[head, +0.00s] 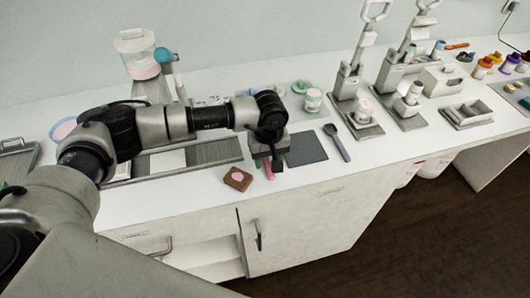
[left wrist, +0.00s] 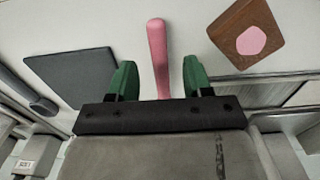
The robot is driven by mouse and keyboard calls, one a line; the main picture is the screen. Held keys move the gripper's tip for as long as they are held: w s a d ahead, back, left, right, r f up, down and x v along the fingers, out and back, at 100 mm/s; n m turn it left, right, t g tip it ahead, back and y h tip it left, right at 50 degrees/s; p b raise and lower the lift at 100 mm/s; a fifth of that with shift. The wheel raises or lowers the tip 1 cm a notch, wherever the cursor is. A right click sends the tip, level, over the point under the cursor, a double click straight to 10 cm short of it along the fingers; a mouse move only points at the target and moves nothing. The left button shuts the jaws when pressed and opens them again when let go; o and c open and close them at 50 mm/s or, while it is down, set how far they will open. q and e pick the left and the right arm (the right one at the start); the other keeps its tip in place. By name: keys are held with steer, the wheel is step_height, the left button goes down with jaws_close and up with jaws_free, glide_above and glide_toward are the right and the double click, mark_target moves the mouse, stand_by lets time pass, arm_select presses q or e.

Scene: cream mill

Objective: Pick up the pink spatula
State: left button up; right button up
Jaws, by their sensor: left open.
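The pink spatula (head: 269,171) lies on the white counter near its front edge, partly hidden under my left gripper in the head view. In the left wrist view the pink spatula (left wrist: 157,50) runs between the two green fingers, and its lower part is hidden behind the gripper body. My left gripper (left wrist: 160,75) is open, with a gap on each side of the spatula. In the head view my left gripper (head: 271,158) points down over the counter. My right gripper is not in view.
A brown block with a pink spot (head: 238,179) lies left of the spatula. A dark grey mat (head: 308,149) and a dark spoon-like tool (head: 337,143) lie to the right. Lever presses (head: 352,85) stand further back. A cabinet (head: 300,225) is below the counter.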

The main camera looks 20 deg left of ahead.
arm_select(q)
steer(key=shift+f, duration=1.05)
jaws_close()
steer(key=shift+r, duration=0.15)
